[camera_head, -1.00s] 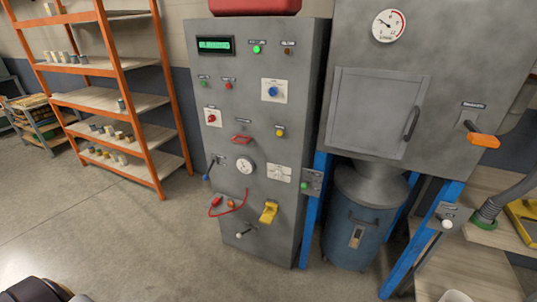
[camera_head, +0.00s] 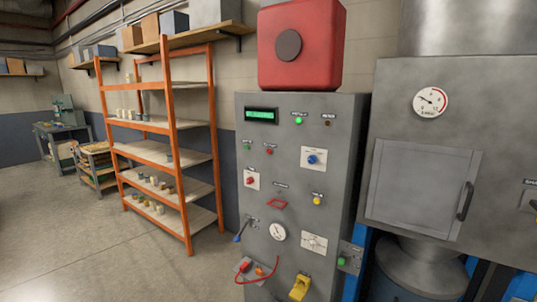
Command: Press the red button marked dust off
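The grey control cabinet (camera_head: 310,125) stands at the centre right. On its upper left face a small red button (camera_head: 269,151) sits to the right of a small green button (camera_head: 248,147). Each has a small label that is too small to read, so I cannot confirm which one says dust off. A larger red knob (camera_head: 251,181) sits on a white plate below them. Neither of my grippers is in view.
A red box (camera_head: 322,50) sits on the cabinet. An orange shelf rack (camera_head: 175,140) stands to its left, a grey dust collector (camera_head: 490,110) with a gauge to its right. Floor at left is clear.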

